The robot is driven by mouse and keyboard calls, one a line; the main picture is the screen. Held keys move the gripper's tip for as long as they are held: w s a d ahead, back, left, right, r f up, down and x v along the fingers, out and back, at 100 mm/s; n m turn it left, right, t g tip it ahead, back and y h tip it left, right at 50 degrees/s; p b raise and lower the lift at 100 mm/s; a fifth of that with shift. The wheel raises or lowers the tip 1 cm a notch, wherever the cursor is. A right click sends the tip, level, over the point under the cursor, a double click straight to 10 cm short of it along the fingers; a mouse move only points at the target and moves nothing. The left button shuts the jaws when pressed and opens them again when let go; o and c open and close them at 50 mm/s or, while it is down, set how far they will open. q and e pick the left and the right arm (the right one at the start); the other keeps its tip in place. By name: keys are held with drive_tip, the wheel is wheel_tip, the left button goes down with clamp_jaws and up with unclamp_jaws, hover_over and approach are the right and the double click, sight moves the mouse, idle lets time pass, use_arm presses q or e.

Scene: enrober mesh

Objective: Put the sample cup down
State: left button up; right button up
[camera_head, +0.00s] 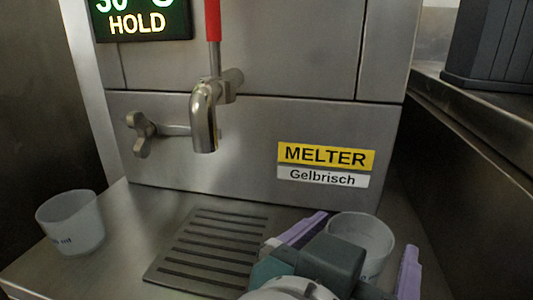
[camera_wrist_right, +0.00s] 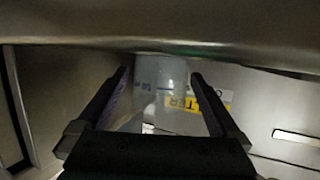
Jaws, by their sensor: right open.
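A translucent whitish cup (camera_head: 373,250) is upright at the right of the steel ledge, right of the slotted drip grate. My right gripper (camera_head: 366,231) is open, with one purple-lined finger on either side of this cup. The gripper body hides the cup's near lower part, so its contact with the ledge is hidden. In the right wrist view the cup (camera_wrist_right: 160,95) shows between the two spread fingers. A second translucent cup (camera_head: 72,225) with a printed ml mark stands at the left of the ledge. My left gripper is not in view.
The slotted drip grate (camera_head: 215,245) is bare below the melter's spout (camera_head: 204,120). A valve handle (camera_head: 143,134) juts out at left. The melter's front panel (camera_head: 230,165) rises behind the cups. A steel counter (camera_head: 470,130) runs along the right.

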drive_tip(key=shift+s+a+f, duration=0.1)
drive_tip(key=shift+s+a, duration=0.05)
drive_tip(key=shift+s, duration=0.05)
drive_tip(key=shift+c, duration=0.6)
drive_tip(key=c, duration=1.4)
